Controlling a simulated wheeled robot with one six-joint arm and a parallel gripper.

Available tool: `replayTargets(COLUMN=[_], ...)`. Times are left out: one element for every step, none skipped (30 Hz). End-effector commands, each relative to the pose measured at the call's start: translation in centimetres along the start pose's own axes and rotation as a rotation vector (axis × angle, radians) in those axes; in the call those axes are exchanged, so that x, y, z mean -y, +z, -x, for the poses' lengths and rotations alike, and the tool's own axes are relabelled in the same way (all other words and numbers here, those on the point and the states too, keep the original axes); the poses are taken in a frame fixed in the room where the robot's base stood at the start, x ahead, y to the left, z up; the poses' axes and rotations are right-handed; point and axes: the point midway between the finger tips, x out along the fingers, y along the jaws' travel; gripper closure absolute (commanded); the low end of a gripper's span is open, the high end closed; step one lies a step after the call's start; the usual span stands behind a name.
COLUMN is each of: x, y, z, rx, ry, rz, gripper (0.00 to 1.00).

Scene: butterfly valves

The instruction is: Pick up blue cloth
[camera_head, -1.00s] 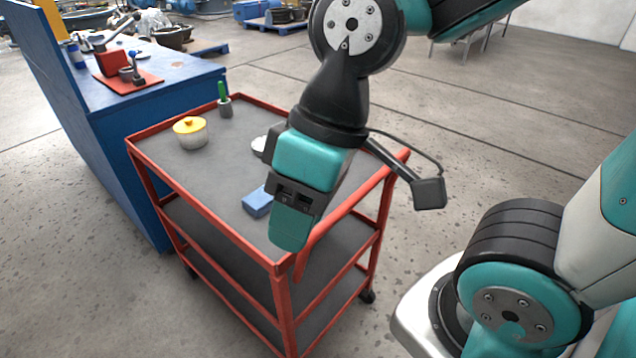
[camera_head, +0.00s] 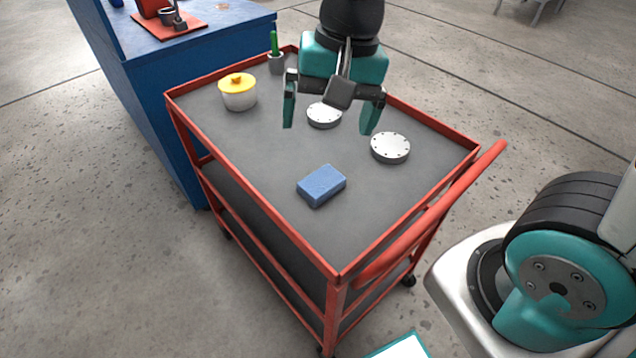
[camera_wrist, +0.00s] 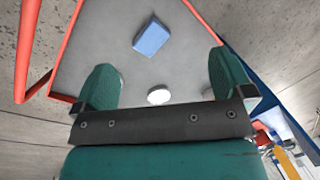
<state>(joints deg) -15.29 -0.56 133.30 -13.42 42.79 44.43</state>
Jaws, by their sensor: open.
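The blue cloth (camera_head: 321,186) is a small folded block lying flat on the grey top of the red cart (camera_head: 262,158), toward its near side. It also shows in the wrist view (camera_wrist: 151,37), beyond my fingertips and near the middle. My gripper (camera_head: 329,115) is above the cart top, fingers pointing down and spread wide with nothing between them. In the head view it appears farther back than the cloth, over the white discs. In the wrist view both teal fingers of my gripper (camera_wrist: 165,80) frame the grey surface.
Two white flanged discs (camera_head: 390,148) (camera_head: 324,115) lie on the cart. A white pot with a yellow lid (camera_head: 238,92) and a grey cup with a green handle (camera_head: 276,55) stand at the back left. A blue workbench (camera_head: 160,90) adjoins the left. The cart has raised red rims.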

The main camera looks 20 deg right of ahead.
Motion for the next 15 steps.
replayTargets(x=[-0.1, -0.1, -0.2, -0.3, -0.3, -0.4, -0.5, -0.5, -0.6, -0.6, -0.7, -0.7, -0.8, -0.8, -1.0], y=[-1.9, -3.0, -4.3, -5.1, -5.9, -6.8, -7.4, -7.8, -8.3, -8.6, -8.8, -9.1, -9.1, -9.2, -9.2], z=[-1.4, -1.9, -2.6, -3.1, -3.5, -4.1, -4.4, -4.7, -5.0, -5.2, -5.5, -5.8, -6.2, -6.6, -7.3], rx=[-0.009, -0.018, -0.033, -0.045, -0.058, -0.073, -0.083, -0.093, -0.104, -0.111, -0.116, -0.12, -0.122, -0.123, -0.123], ry=[0.034, 0.052, 0.073, 0.087, 0.099, 0.113, 0.121, 0.129, 0.135, 0.139, 0.142, 0.144, 0.146, 0.148, 0.149], rz=[-0.162, -0.263, -0.39, -0.476, -0.556, -0.65, -0.711, -0.763, -0.819, -0.852, -0.878, -0.901, -0.911, -0.917, -0.92], gripper=[0.01, 0.01, 0.01, 0.01, 0.01, 0.01, 0.01, 0.01, 0.01, 0.01, 0.01, 0.01, 0.01, 0.01, 0.01])
